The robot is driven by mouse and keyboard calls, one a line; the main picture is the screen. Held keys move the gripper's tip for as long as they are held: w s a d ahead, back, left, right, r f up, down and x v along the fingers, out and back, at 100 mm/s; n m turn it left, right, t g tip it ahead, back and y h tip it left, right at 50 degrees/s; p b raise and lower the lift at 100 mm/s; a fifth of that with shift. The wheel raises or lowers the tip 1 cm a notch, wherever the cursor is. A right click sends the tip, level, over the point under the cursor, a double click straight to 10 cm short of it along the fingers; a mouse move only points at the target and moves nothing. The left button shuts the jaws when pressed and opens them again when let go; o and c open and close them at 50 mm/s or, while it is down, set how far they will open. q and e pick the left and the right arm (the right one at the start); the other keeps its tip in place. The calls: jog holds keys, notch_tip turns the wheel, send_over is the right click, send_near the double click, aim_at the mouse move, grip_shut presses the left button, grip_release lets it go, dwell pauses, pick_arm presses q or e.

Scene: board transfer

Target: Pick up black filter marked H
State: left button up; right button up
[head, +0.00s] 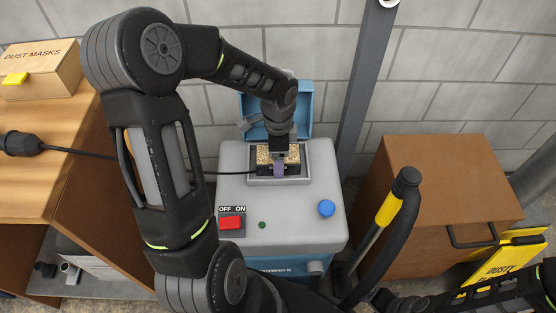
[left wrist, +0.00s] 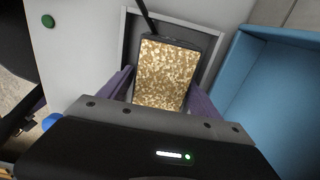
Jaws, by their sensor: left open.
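A black-edged filter with a speckled golden-tan face (left wrist: 166,74) sits in the square recess on top of the grey machine (head: 290,215); no H mark can be made out. In the head view the filter (head: 263,157) is partly hidden by my left gripper (head: 279,168), which points down over it. In the left wrist view my left gripper (left wrist: 163,92) is open, with its purple fingers on either side of the filter. I cannot tell whether they touch it. My right gripper is not seen; only part of my right arm shows at lower right.
A blue open lid (head: 300,98) stands behind the recess. The machine has a red switch (head: 231,222) and a blue knob (head: 326,208). A black cable runs to the recess from the left. A wooden bench with a dust-mask box (head: 42,68) is left; a brown cabinet (head: 450,185) is right.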

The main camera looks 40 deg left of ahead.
pick_arm(q)
jog(key=shift+c, duration=0.5)
jog(key=c, duration=1.1)
jog(key=shift+r, duration=0.15)
jog(key=shift+c, duration=0.2)
notch_tip(320, 180, up, 10)
jog(key=shift+f+p, duration=0.1)
jog(key=shift+p, duration=1.15)
